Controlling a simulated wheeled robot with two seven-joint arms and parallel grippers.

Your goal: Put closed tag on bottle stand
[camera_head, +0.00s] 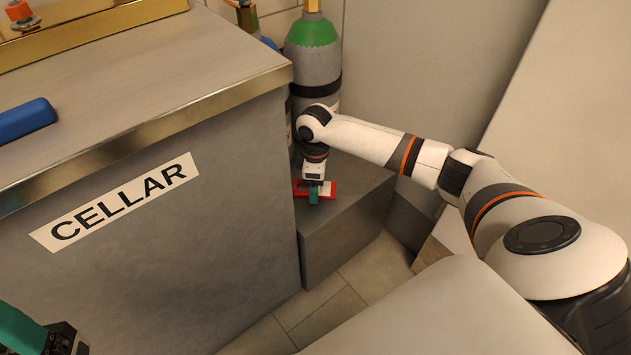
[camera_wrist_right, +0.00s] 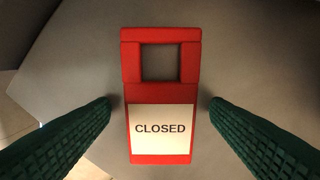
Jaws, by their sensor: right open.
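The closed tag (camera_wrist_right: 160,95) is a red frame with a square opening and a white label reading CLOSED. It lies flat on the grey bottle stand (camera_wrist_right: 240,60), which is a low block (camera_head: 345,225) beside the cellar cabinet in the head view. The tag (camera_head: 300,188) shows there partly hidden under my right gripper (camera_head: 313,196). In the right wrist view my right gripper (camera_wrist_right: 160,103) is open, its green fingers on either side of the tag with a gap at each side. My left gripper (camera_head: 50,345) shows only partly at the lower left corner.
A grey gas bottle (camera_head: 313,60) with a green shoulder stands at the back of the stand. The steel cabinet (camera_head: 200,240) labelled CELLAR borders the stand on the left. A blue object (camera_head: 25,120) lies on its top. Tiled floor (camera_head: 320,315) shows in front.

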